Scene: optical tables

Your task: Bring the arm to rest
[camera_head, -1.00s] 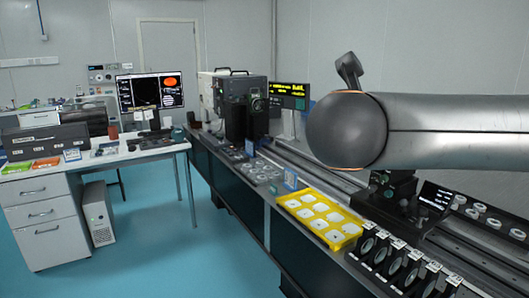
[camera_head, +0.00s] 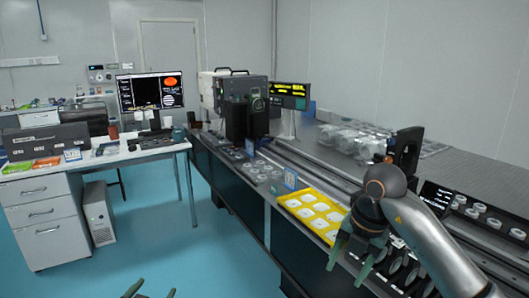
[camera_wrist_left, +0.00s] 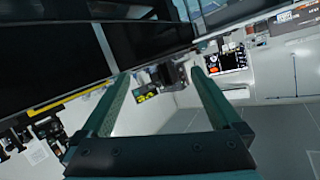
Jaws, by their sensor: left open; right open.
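My right arm comes in from the right in the head view. Its gripper (camera_head: 350,262) points downward with green fingers apart and nothing between them. It appears in front of the optical table's front edge and the near right corner of the yellow tray (camera_head: 290,203); its exact height is hard to tell. Only the green fingertips of my left gripper (camera_head: 152,290) show at the bottom edge, over the blue floor. In the left wrist view its two fingers (camera_wrist_left: 160,76) are spread and empty, with the room tilted behind them.
The dark optical table (camera_head: 262,205) runs along the right, with a row of black mounts (camera_head: 405,270) near my right arm. Clear-wrapped parts (camera_head: 355,138) lie farther back. A white desk (camera_head: 95,160) with a monitor (camera_head: 150,91) stands left. The blue floor (camera_head: 150,220) between is free.

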